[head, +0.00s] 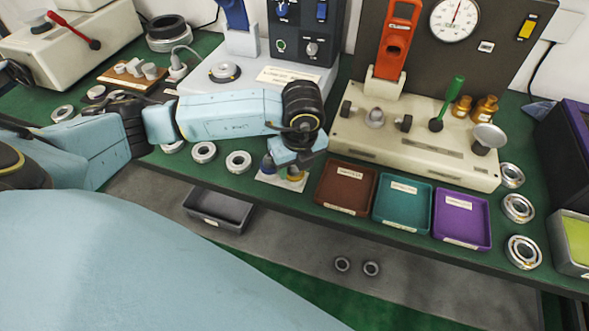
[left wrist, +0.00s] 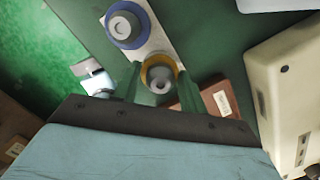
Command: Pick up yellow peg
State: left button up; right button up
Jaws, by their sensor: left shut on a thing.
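The yellow peg (head: 295,174) is mostly hidden under my left gripper (head: 287,168) in the head view. In the left wrist view the yellow peg (left wrist: 158,66) shows its grey top and yellow collar between the two fingers of my left gripper (left wrist: 160,88), which is shut on it. The blue peg (head: 268,165) stands beside it on the same white plate (head: 262,180); it also shows in the left wrist view (left wrist: 124,27). The yellow peg appears at the plate; whether it touches it is hidden. My right gripper is not in view.
Brown (head: 345,205), teal (head: 402,222) and purple (head: 461,238) trays stand to the right along the table's front edge. A beige fixture (head: 420,147) stands behind them. Several bearing rings lie on the green table, some just left of the gripper. A grey bin (head: 218,207) sits lower.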

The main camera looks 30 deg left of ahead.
pick_arm(q)
jog(key=shift+r, duration=0.1)
jog(key=shift+c, duration=0.7)
